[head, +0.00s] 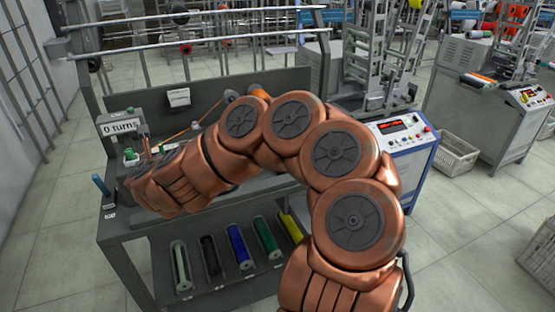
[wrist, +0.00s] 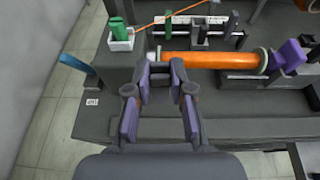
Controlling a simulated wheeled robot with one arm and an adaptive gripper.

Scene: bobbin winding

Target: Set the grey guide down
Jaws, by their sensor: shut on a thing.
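My gripper (wrist: 160,90) shows in the wrist view, its fingers closed in on a small grey piece, the grey guide (wrist: 160,95). The guide is close in colour to the fingertips, so its outline is hard to tell from them. It is held just in front of the left end of a horizontal orange bobbin (wrist: 208,62); whether it touches the bench (wrist: 240,131) below I cannot tell. In the head view my arm hides the gripper and the guide.
A purple part (wrist: 289,54) is at the bobbin's right end. A blue post (wrist: 77,63) stands at the left edge. Coloured bobbins, including a blue one (head: 238,246), lie on the lower shelf.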

